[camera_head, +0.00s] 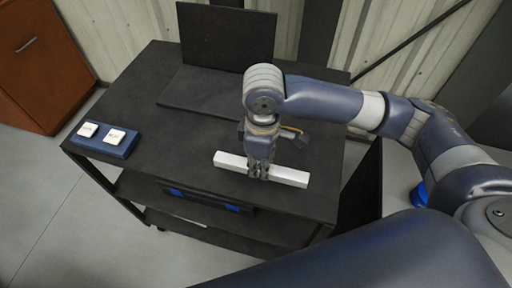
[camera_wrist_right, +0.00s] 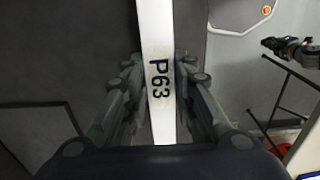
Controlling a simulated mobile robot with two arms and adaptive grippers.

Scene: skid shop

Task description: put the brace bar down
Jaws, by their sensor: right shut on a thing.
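The brace bar (camera_head: 290,176) is a white rectangular bar. My right gripper (camera_head: 260,172) is shut on it near its middle, close above the dark table top (camera_head: 150,90) near the front edge. Whether the bar touches the table cannot be told. In the right wrist view the brace bar (camera_wrist_right: 158,40) runs between the fingers of my right gripper (camera_wrist_right: 160,100) and carries the dark marking "P63". My left gripper is not in view.
A dark upright panel on a flat base (camera_head: 227,35) stands at the back of the table. A blue box with two white buttons (camera_head: 107,138) sits at the left corner. A brown cabinet (camera_head: 40,65) stands at the far left. The table's left middle is clear.

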